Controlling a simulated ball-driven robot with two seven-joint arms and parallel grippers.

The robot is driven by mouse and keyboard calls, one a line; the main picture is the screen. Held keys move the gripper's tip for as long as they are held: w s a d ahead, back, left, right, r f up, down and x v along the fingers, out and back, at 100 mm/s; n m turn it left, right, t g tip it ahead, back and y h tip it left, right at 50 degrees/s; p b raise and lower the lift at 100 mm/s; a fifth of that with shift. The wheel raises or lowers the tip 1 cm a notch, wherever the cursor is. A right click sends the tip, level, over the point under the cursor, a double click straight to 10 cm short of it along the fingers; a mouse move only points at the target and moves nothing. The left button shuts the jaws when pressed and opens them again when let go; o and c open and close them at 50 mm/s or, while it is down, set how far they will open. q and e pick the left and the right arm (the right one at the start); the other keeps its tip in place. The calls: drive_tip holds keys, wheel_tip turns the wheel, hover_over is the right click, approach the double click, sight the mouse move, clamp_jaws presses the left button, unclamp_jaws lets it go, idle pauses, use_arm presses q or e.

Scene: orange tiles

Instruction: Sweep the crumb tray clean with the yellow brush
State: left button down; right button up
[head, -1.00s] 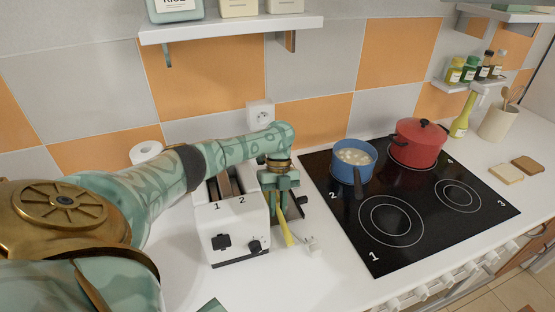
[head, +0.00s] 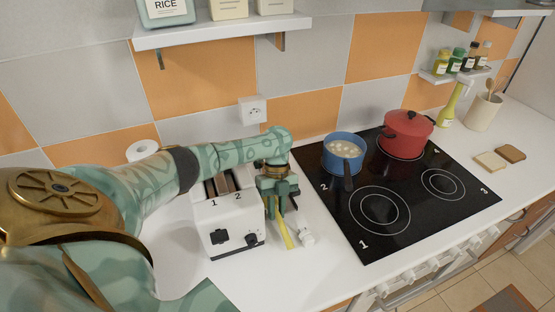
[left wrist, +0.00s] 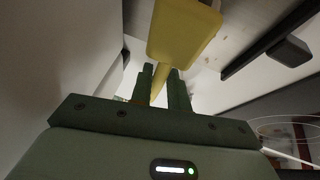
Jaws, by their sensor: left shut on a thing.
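My left gripper (head: 280,203) is shut on the yellow brush (head: 284,236), just right of the white toaster (head: 229,232). The brush hangs down from the jaws, tilted, with its lower end close to the counter. In the left wrist view, the brush (left wrist: 185,32) shows large and yellow beyond the two green fingers (left wrist: 165,92). Behind it lies a pale grey surface with small dark specks, which looks like the crumb tray (left wrist: 238,40). In the head view the tray is hidden or not clear behind my gripper. My right gripper is not in view.
A black hob (head: 410,205) lies to the right, with a blue pot (head: 342,155) and a red pot (head: 403,135) on it. The blue pot's dark handle points forward. The front counter is clear.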

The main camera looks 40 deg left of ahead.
use_arm(q)
drive_tip(key=a, duration=0.1)
drive_tip(key=w+a+b, duration=0.1)
drive_tip(key=a+b, duration=0.1)
drive_tip(key=shift+w+f, duration=0.2)
drive_tip(key=shift+w, duration=0.1)
drive_tip(key=shift+w+a+r, duration=0.15)
drive_tip(key=shift+w+a, duration=0.05)
drive_tip(key=shift+a, duration=0.25)
drive_tip(key=shift+s+d+r, duration=0.15)
drive_tip(key=shift+d, duration=0.1)
drive_tip(key=shift+s+d+r+p, duration=0.1)
drive_tip(key=shift+s+d+p, duration=0.3)
drive_tip(key=shift+d+p, duration=0.5)
drive_tip(key=shift+s+d+p, duration=0.5)
drive_tip(key=shift+d+p, duration=0.35)
drive_tip(key=shift+p, duration=0.25)
drive_tip(key=shift+s+d, duration=0.15)
drive_tip(key=shift+d, duration=0.15)
drive_tip(key=shift+f, duration=0.2)
